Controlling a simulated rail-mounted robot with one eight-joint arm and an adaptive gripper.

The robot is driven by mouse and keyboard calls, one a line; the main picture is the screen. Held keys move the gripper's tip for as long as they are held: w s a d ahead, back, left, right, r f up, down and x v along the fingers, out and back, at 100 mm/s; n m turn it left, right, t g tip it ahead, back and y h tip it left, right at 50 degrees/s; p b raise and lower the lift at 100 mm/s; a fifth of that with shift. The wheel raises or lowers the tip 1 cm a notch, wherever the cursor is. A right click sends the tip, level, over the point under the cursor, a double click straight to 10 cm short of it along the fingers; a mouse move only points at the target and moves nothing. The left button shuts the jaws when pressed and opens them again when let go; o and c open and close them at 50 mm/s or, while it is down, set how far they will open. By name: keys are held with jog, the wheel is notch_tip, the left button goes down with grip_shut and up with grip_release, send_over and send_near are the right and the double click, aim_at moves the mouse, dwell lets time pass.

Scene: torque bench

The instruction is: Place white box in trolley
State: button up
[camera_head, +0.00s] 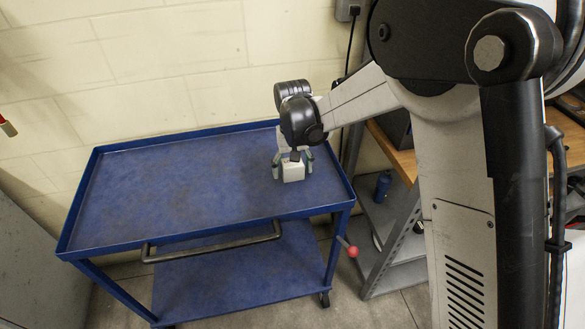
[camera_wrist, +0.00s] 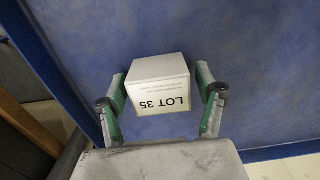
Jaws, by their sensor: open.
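The white box (camera_head: 293,171) rests on the top tray of the blue trolley (camera_head: 170,190), near its right end. In the wrist view the white box (camera_wrist: 158,85) carries a label reading "LOT 35" and sits on the blue surface (camera_wrist: 245,65). My gripper (camera_head: 293,167) is over the box with its fingers spread on either side. In the wrist view the green-padded fingers of my gripper (camera_wrist: 160,92) stand apart, with small gaps seen between them and the box sides. The box's far side is hidden.
The trolley has a raised rim, a dark handle (camera_head: 212,243) at the front and a lower shelf (camera_head: 235,270). The rest of the top tray is clear. A shelved workbench (camera_head: 395,148) stands close on the right, and a pale wall (camera_head: 150,60) is behind.

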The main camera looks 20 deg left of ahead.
notch_tip(320, 180, up, 12)
jog(key=p, duration=0.1)
jog(key=shift+r, duration=0.2)
dwell(0.3)
jog(key=s+d+r+m+t, duration=0.1)
jog(key=s+d+r, duration=0.1)
jog(key=d+r, duration=0.35)
jog(key=s+d+r+m+t+y, duration=0.1)
jog(key=s+d+r, duration=0.15)
jog(key=d, duration=0.55)
jog(key=s+d+r+m+t, duration=0.1)
jog(key=s+d+r, duration=0.15)
jog(key=d, duration=0.35)
jog(key=s+d+f+m+t+h, duration=0.1)
jog(key=s+d+t, duration=0.3)
jog(key=s+d, duration=1.2)
jog(key=shift+d+f+m, duration=0.25)
jog(key=shift+d+m, duration=0.3)
jog(key=shift+m, duration=0.35)
